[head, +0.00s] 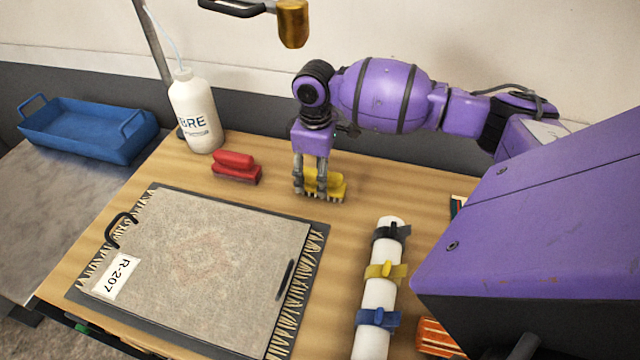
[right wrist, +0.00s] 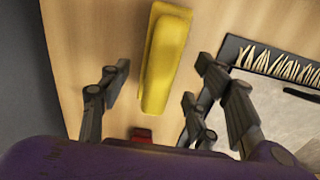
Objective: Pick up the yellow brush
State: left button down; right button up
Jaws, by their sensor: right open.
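The yellow brush (head: 328,185) lies on the wooden table behind the rug board, bristles down. My right gripper (head: 310,190) points down at the brush's left part, its fingers partly covering it in the head view. In the right wrist view the fingers of the right gripper (right wrist: 165,95) are spread, with the yellow brush (right wrist: 165,60) between and beyond them, apart from both sides. I cannot tell that any finger touches it. My left gripper is not in view.
A red brush (head: 236,167) lies to the left, near a white bottle (head: 195,112). The rug (head: 210,250) on its dark board fills the front. A white roll with straps (head: 372,335) lies at right. A blue tray (head: 90,125) stands far left.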

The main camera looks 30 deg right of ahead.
aim_at(316, 184)
notch_tip(316, 184, down, 4)
jog(key=shift+w+f, duration=0.1)
jog(key=shift+f, duration=0.1)
jog(key=shift+r, duration=0.1)
jog(key=c, duration=1.4)
